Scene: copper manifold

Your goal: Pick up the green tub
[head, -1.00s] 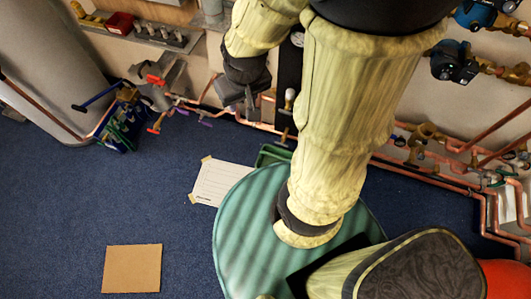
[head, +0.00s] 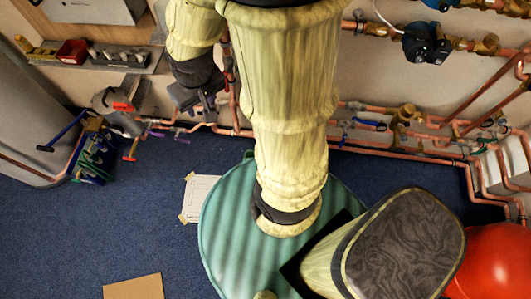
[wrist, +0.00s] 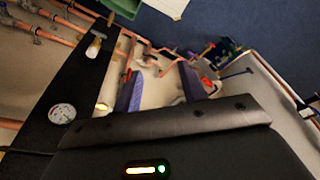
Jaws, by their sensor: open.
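The green tub (wrist: 118,8) shows at the top edge of the wrist view, cut off by the frame, so its full shape is out of sight. In the head view only a small green edge of it (head: 248,155) shows; my arm and base cover the rest. My gripper (head: 200,101) is up near the pipe wall, left of my forearm, apart from the tub. In the wrist view its two purple-grey fingers (wrist: 160,88) are spread with nothing between them.
Copper pipes (head: 400,148) run along the wall. A black panel with a gauge (wrist: 62,113) stands close to my gripper. A vise (head: 118,112) and blue-handled tools (head: 88,150) are at left. Paper (head: 198,197) and cardboard (head: 134,288) lie on open blue floor.

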